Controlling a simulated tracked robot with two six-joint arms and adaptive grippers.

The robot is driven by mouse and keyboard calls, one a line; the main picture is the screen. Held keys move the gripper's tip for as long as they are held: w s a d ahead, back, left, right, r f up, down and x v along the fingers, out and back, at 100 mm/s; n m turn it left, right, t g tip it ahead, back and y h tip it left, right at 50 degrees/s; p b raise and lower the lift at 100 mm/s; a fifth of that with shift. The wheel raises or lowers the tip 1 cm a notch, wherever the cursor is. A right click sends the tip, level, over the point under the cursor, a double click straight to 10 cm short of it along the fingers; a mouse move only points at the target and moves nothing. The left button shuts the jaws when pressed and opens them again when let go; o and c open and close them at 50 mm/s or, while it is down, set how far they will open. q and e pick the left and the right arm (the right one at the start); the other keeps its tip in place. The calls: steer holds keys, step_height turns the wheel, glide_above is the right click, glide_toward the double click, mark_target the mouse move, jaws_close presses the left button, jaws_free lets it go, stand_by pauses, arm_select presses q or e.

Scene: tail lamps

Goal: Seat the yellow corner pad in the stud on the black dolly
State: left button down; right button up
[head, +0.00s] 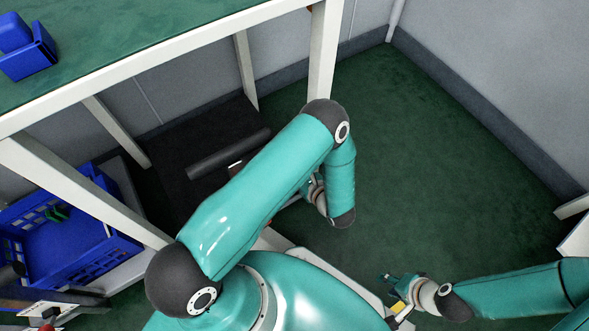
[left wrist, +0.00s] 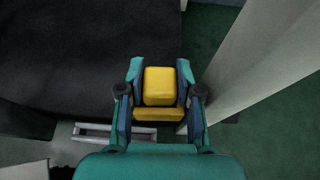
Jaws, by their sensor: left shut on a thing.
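The yellow corner pad (left wrist: 159,86) is between the fingers of my left gripper (left wrist: 160,78) in the left wrist view. The gripper is shut on it. In the head view my left arm hides most of this gripper and the pad. The black dolly (left wrist: 75,45) fills the upper left of the left wrist view, below and beside the pad. In the head view its dark top (head: 205,130) lies under the table. I cannot make out the stud. My right gripper (head: 396,292) is at the lower right of the head view, away from the dolly. Its opening is unclear.
A dark roll (head: 228,154) lies on the dolly. A green-topped table (head: 130,30) with white legs stands over it; one pale post (left wrist: 270,65) rises close to the right of my left gripper. A blue crate (head: 75,255) is at left. Green floor to the right is clear.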

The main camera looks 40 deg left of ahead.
arm_select(q)
steer(key=shift+f, duration=0.1)
steer(key=shift+f, duration=0.15)
steer(key=c, duration=0.7)
jaws_free()
steer(key=shift+w, duration=0.1)
steer(key=shift+d, duration=0.15)
steer(key=shift+d+r, duration=0.25)
steer(key=shift+d, duration=0.05)
steer(key=v, duration=1.1)
steer(key=shift+s+f, duration=0.1)
steer(key=shift+s, duration=0.25)
